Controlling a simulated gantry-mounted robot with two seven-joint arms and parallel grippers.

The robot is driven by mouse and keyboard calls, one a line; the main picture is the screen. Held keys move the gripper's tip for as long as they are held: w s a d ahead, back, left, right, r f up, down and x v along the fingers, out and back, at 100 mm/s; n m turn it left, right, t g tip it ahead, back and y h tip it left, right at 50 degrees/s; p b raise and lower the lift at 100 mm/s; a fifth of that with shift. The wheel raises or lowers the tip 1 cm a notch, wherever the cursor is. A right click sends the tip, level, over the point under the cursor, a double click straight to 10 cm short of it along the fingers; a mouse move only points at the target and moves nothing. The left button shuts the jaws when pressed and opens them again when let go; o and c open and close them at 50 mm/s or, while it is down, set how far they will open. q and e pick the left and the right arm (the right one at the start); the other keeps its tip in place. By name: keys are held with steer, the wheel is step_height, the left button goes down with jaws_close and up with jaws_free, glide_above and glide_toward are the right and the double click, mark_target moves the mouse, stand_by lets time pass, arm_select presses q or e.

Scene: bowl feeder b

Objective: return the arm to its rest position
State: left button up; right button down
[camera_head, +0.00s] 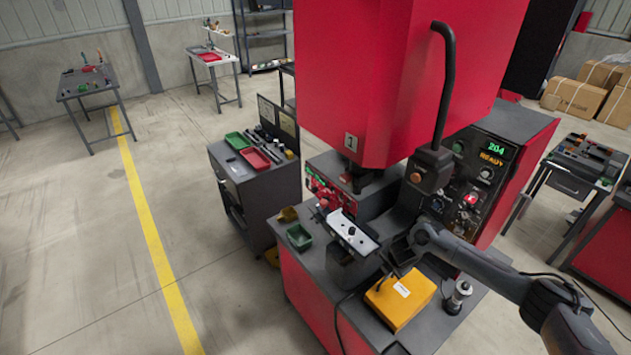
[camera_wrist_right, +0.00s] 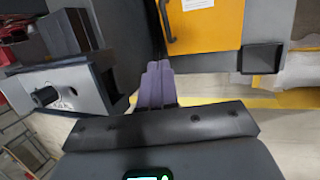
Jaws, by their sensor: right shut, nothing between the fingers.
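My right arm (camera_head: 480,265) reaches in from the right over the red machine's worktop. Its gripper (camera_head: 390,262) is above the worktop, between the white plate and the yellow box. In the right wrist view its fingers (camera_wrist_right: 156,80) are together with nothing between them. The yellow box (camera_head: 398,303) with a white label and dark handle sits just below the gripper in the head view. My left gripper is in neither view.
The white plate with a black knob (camera_head: 350,236) is on the machine front, close to the gripper. A control panel (camera_head: 470,175) reads READY. A black-handled lever (camera_head: 443,90) rises above. A green bin (camera_head: 299,237) and a small metal-topped cylinder (camera_head: 458,297) stand on the worktop.

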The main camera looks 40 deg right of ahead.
steer(key=s+a+f+g+y+p, duration=0.1)
steer(key=s+a+f, duration=0.4)
steer(key=a+f, duration=0.15)
steer(key=s+a+f+g+y, duration=0.1)
steer(key=s+a+f+y, duration=0.1)
steer(key=s+a+f, duration=0.45)
steer(key=s+a+y, duration=0.2)
steer(key=a, duration=1.2)
steer(key=s+a+r+m+t+p, duration=0.25)
steer(key=a+r+m, duration=0.35)
steer(key=a+r, duration=0.6)
step_height(320, 180, up, 11)
steer(key=s+d+m+h, duration=0.1)
steer(key=s+d+m, duration=0.1)
steer(key=m, duration=0.6)
steer(key=shift+d+m+h+b, duration=0.25)
steer(key=shift+m+h+b, duration=0.1)
steer(key=shift+m+h, duration=0.05)
